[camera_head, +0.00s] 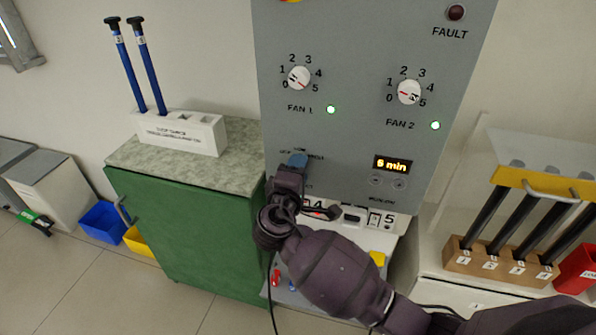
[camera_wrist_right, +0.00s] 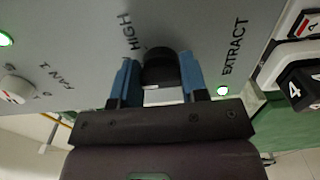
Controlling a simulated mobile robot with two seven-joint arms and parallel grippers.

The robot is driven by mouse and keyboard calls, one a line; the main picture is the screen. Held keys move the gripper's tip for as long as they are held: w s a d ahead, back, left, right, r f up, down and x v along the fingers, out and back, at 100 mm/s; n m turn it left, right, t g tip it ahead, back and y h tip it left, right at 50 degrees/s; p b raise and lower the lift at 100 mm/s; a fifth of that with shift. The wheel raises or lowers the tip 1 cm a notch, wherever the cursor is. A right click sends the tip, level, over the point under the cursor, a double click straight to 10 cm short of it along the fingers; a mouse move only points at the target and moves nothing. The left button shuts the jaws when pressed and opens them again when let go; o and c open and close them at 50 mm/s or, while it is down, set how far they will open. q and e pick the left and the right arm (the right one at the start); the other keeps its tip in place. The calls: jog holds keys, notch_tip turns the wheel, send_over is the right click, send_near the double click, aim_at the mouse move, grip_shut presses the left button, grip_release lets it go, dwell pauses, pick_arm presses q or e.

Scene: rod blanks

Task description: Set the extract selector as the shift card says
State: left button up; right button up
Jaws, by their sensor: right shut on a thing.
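My right gripper (camera_head: 298,163) reaches up to the lower left of the grey control panel (camera_head: 350,130). In the right wrist view its two blue fingers (camera_wrist_right: 160,80) are shut on the black extract selector knob (camera_wrist_right: 160,66), one finger on each side. In the head view the gripper hides the knob, and small position labels show around the fingertips. The knob's pointer cannot be read. I see no readable shift card. My left gripper is not in view.
The FAN 1 knob (camera_head: 299,78) and FAN 2 knob (camera_head: 409,92) sit above, each with a lit green lamp. A display (camera_head: 392,165) reads 6 min. A green cabinet (camera_head: 185,230) stands left, a wooden rod block (camera_head: 500,262) right. The FAULT lamp (camera_head: 456,12) looks dark.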

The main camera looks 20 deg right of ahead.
jog(key=shift+f, duration=0.1)
jog(key=o, duration=0.9)
jog(key=shift+s+a, duration=0.15)
jog(key=v, duration=1)
jog(key=shift+s+a+b, duration=0.2)
jog(key=shift+s+b, duration=0.05)
jog(key=shift+b, duration=0.1)
